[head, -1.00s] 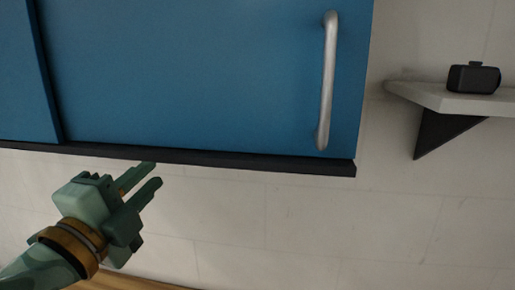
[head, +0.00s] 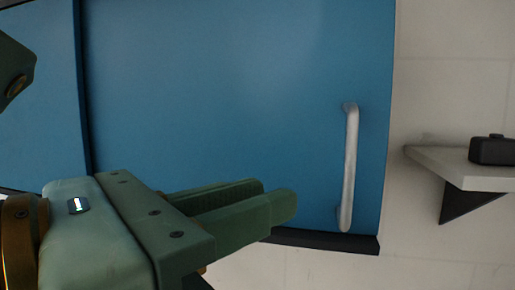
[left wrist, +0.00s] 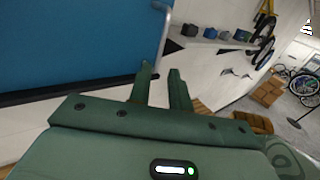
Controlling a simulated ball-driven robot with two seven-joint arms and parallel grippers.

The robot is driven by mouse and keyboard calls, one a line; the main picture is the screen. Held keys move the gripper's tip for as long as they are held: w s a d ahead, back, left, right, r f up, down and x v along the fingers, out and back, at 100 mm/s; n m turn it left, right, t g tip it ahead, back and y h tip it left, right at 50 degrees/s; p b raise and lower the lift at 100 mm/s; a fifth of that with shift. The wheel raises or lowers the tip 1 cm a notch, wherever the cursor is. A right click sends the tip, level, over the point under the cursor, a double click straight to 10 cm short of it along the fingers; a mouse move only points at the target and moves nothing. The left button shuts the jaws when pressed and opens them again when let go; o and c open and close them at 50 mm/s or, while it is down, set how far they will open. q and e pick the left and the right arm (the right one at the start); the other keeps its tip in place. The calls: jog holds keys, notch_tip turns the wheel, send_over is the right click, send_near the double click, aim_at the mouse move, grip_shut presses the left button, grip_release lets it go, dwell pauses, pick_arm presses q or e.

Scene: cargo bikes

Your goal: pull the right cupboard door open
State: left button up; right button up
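The right cupboard door (head: 230,90) is a large blue panel and looks closed. Its handle (head: 349,165) is a grey vertical bar near the door's right edge. The handle also shows in the left wrist view (left wrist: 161,38), just beyond the fingertips. My left gripper (head: 280,194) is in front of the door's lower part, left of the handle and apart from it, with its fingers pointing right. The left wrist view (left wrist: 160,69) shows its two fingers apart with nothing between them. My right gripper is not in view.
A dark bottom edge (head: 330,241) runs under the cupboard. A pale wall shelf (head: 465,167) with a black item (head: 493,150) stands out at the right. In the left wrist view, brown boxes (left wrist: 266,91) and bicycles (left wrist: 303,85) are farther off at the right.

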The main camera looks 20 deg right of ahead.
pick_arm(q)
jog(key=p, duration=0.4)
send_near(346, 168)
jog(key=d, duration=0.2)
jog(key=p+x, duration=0.1)
jog(key=x, duration=0.2)
jog(key=p+x, duration=0.1)
jog(key=x, duration=0.2)
jog(key=p+x, duration=0.1)
jog(key=x, duration=0.3)
jog(key=shift+w+a+r, duration=0.1)
jog(key=shift+w+a, duration=0.05)
jog(key=shift+w, duration=0.2)
jog(key=shift+w+d, duration=0.1)
jog(key=shift+d, duration=0.1)
grip_shut()
